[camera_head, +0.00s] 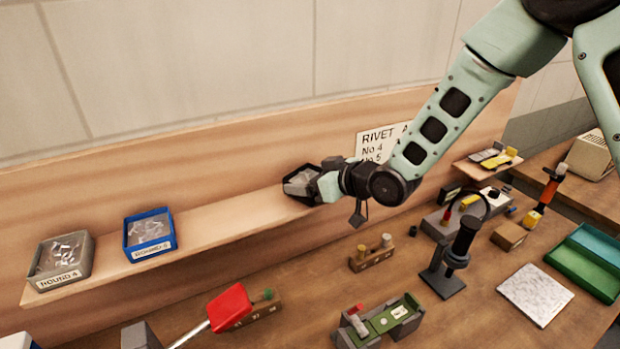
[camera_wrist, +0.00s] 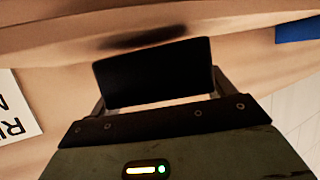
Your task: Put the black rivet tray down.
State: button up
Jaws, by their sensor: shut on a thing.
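The black rivet tray (camera_head: 291,180) is at the right end of the wooden shelf (camera_head: 215,228) in the head view, with pale rivets inside. My gripper (camera_head: 318,186) is shut on its right side. In the wrist view the tray's dark wall (camera_wrist: 155,72) fills the space between the two fingers of my gripper (camera_wrist: 157,90). A dark shadow lies just beyond the tray there. I cannot tell whether the tray's base touches the shelf. My gripper hides part of the tray.
A blue tray (camera_head: 149,249) and a grey tray labelled ROUND 4 (camera_head: 40,281) stand farther left on the shelf. The shelf between the blue and black trays is clear. A white rivet sign (camera_head: 372,143) is on the back panel. Tools crowd the bench (camera_head: 330,285) below.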

jog(key=shift+f+b, duration=0.5)
jog(key=o, duration=1.1)
